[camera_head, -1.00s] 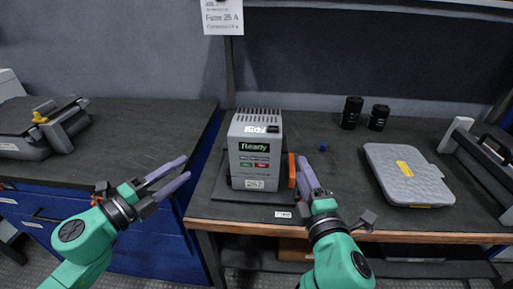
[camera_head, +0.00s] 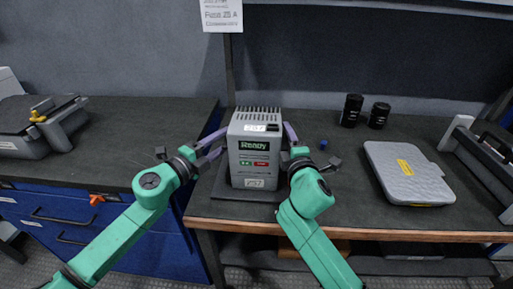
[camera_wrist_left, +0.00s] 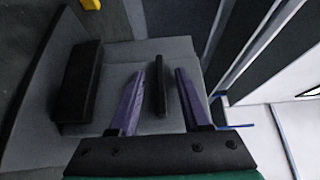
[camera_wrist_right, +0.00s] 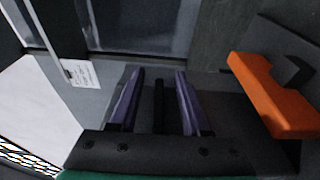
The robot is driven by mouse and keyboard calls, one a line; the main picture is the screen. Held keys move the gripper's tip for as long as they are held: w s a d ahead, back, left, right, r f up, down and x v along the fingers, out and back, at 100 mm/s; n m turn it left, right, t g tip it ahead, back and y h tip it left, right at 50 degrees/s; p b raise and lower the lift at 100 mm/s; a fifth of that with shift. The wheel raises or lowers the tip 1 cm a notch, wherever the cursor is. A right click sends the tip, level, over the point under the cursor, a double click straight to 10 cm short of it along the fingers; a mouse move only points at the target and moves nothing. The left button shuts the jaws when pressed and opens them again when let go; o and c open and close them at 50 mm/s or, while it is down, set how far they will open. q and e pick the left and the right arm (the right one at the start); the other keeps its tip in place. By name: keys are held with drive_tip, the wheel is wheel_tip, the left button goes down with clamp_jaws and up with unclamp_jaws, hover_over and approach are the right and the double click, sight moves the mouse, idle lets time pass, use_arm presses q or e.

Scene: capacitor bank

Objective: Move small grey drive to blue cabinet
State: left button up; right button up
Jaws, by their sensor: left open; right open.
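The small grey drive (camera_head: 254,150) stands upright on a dark base plate (camera_head: 235,196) on the right bench, its "Ready" display facing me. My left gripper (camera_head: 214,146) is at the drive's left side. In the left wrist view its open fingers (camera_wrist_left: 156,95) lie either side of a dark bar (camera_wrist_left: 160,86) against a grey surface. My right gripper (camera_head: 288,135) is at the drive's right side. In the right wrist view its open fingers (camera_wrist_right: 158,98) flank another dark bar (camera_wrist_right: 158,108). Contact cannot be told. The blue cabinet (camera_head: 165,240) is at left, under a dark top.
The cabinet top has free room right of a grey device (camera_head: 45,125). An orange lever (camera_wrist_right: 275,98) is close to the right gripper. Two black cylinders (camera_head: 352,110) (camera_head: 379,115), a small blue piece (camera_head: 323,144) and a grey case (camera_head: 408,173) are on the right bench.

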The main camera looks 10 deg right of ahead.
use_arm(q)
clamp_jaws()
use_arm(e)
clamp_jaws()
idle(1.1)
